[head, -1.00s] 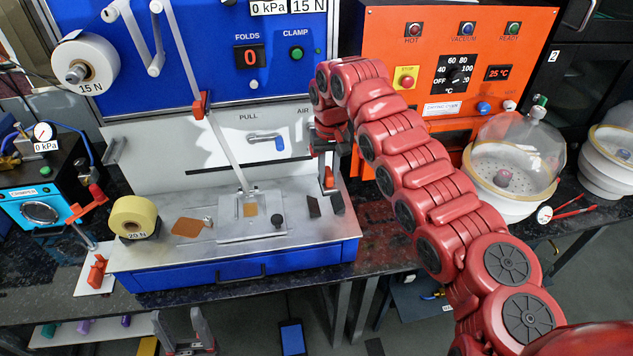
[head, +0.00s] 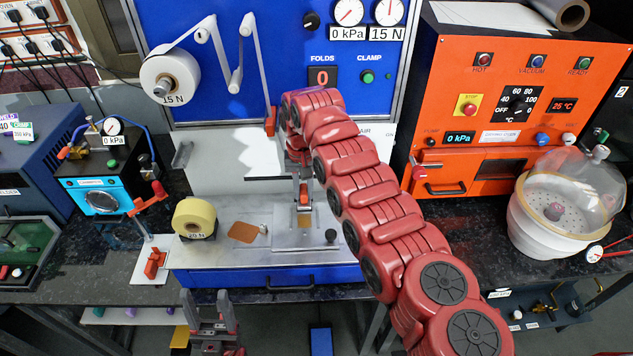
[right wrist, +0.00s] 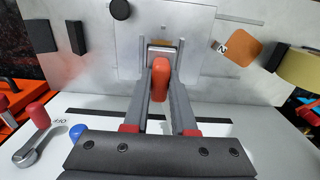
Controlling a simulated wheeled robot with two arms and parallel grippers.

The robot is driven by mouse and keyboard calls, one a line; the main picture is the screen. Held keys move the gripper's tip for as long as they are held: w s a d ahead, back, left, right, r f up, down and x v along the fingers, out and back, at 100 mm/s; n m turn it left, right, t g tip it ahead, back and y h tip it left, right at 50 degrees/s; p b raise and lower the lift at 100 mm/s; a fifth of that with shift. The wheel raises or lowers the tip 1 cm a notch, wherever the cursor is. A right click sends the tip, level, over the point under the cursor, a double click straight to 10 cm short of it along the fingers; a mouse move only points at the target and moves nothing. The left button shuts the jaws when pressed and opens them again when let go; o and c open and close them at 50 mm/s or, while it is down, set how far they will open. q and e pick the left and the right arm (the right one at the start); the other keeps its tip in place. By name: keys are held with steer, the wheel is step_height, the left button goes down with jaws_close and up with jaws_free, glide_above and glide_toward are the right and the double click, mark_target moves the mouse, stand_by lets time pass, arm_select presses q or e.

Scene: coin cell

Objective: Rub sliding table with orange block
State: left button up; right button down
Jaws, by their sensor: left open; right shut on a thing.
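The orange block (head: 304,195) is in my right gripper (head: 304,186), which points down over the sliding table (head: 283,240). In the right wrist view the block (right wrist: 160,78) sits between the two grey fingers, and the fingertips (right wrist: 160,48) are over the pale sliding table (right wrist: 130,55). A small brown square (head: 305,222) lies on the table just below the fingertips. I cannot tell whether the block touches the surface. The table has a black knob (head: 331,236) at its right. My left gripper (head: 208,310) is open and empty at the bottom, in front of the bench.
An orange-brown sheet (head: 243,231) and a yellow roll (head: 195,218) are left of the sliding table. Two black blocks (right wrist: 41,35) (right wrist: 77,37) show in the wrist view. A blue machine panel (head: 240,90) stands behind. My right arm hides the bench's right part.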

steer(key=shift+a+f, duration=0.1)
steer(key=shift+f, duration=0.95)
step_height(320, 180, down, 4)
steer(key=shift+f+b, duration=0.1)
steer(key=shift+b, duration=0.8)
steer(key=shift+f+b, duration=0.55)
steer(key=shift+f, duration=0.05)
steer(key=shift+f, duration=0.3)
steer(key=shift+s+r+p, duration=0.15)
steer(key=shift+s+p, duration=0.05)
steer(key=shift+p, duration=0.9)
